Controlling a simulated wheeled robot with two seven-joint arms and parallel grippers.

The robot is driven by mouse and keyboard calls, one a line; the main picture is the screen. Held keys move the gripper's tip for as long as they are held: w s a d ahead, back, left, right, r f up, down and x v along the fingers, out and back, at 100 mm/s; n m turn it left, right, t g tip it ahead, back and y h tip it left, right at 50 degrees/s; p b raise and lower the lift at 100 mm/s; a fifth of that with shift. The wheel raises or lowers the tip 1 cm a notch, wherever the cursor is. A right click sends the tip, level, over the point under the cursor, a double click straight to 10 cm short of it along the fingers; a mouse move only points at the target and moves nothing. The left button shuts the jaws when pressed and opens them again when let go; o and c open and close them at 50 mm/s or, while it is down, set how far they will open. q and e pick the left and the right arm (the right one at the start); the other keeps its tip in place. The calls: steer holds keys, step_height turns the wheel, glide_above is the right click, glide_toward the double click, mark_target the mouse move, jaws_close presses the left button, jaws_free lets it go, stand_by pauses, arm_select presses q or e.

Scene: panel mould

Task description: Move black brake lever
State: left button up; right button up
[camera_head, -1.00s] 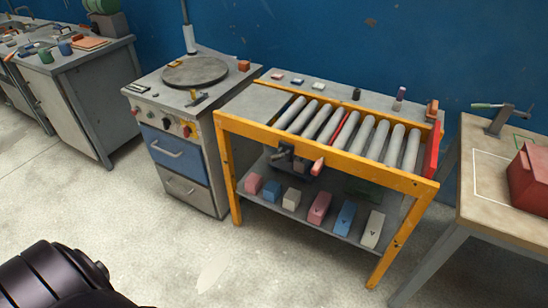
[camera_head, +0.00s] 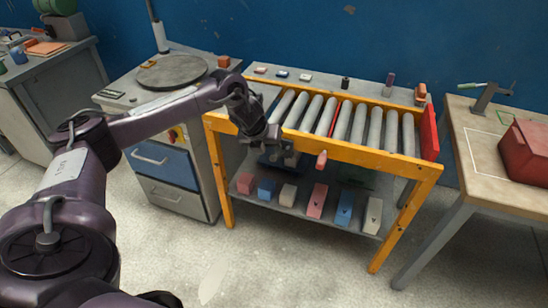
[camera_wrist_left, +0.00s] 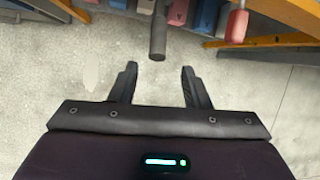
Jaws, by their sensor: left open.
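The black brake lever (camera_wrist_left: 158,38) shows in the left wrist view as a dark round bar. Its free end lies just ahead of the gap between my left fingertips, roughly centred and apart from both fingers. My left gripper (camera_wrist_left: 158,76) is open and empty. In the head view my left gripper (camera_head: 272,143) is at the front yellow rail of the roller table, and it hides much of the lever. My right gripper is not in view.
A red handle (camera_head: 321,160) hangs from the yellow rail (camera_head: 350,154), close to the right of the lever. Several coloured blocks stand on the lower shelf (camera_head: 300,208). A grey cabinet (camera_head: 178,198) is on the left, a workbench (camera_head: 474,180) on the right. The front floor is clear.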

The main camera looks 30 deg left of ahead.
mark_target(273, 158)
arm_select(q)
steer(key=shift+w+a, duration=0.1)
steer(key=shift+a, duration=0.15)
steer(key=x, duration=0.7)
steer(key=shift+w+f, duration=0.1)
steer(key=shift+f, duration=0.15)
jaws_close()
